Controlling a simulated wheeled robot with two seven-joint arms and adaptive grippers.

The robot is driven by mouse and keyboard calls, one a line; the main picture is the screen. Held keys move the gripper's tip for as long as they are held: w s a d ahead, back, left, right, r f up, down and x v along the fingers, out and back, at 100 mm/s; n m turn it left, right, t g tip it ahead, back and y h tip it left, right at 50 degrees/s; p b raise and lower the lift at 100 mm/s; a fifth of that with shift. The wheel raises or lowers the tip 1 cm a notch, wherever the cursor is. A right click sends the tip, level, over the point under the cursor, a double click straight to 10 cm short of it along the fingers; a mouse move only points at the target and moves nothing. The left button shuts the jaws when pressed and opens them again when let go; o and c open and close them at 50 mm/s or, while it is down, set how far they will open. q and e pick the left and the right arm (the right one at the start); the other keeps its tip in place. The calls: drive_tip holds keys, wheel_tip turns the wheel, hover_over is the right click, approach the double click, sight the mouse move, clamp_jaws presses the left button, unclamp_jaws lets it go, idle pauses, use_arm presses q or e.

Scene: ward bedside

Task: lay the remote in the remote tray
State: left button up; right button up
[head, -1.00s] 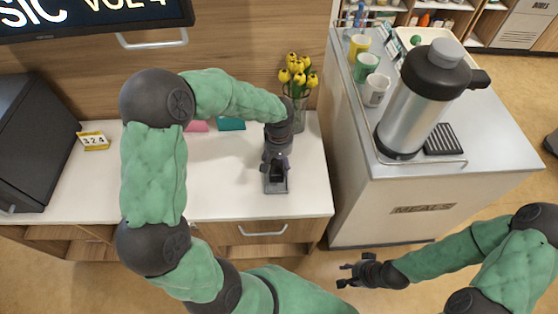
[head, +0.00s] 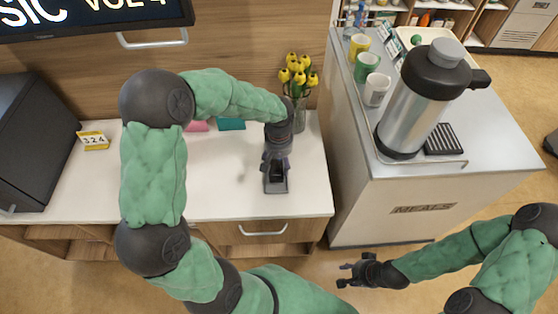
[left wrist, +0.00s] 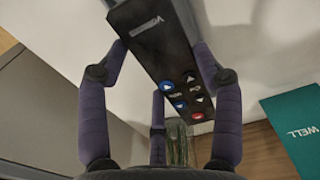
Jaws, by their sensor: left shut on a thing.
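The remote (left wrist: 160,55) is a dark slab with blue, dark and red buttons. In the left wrist view it is held between the fingers of my left gripper (left wrist: 160,80), which is shut on it. In the head view my left gripper (head: 275,182) points down over the right part of the white bedside counter (head: 215,205), near its front edge. The arm and hand hide most of the remote there. I cannot make out the remote tray in either view. My right gripper (head: 347,275) is open and empty, low in front of the cart.
A vase of yellow flowers (head: 299,75) stands behind my left gripper. The meals cart (head: 430,215) with a steel urn (head: 420,105) stands to the right. The counter's middle looks clear.

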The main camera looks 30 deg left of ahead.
use_arm(q)
drive_tip(key=shift+f+b, duration=1.4)
drive_tip(key=shift+f, duration=0.45)
drive_tip(key=o, duration=1.3)
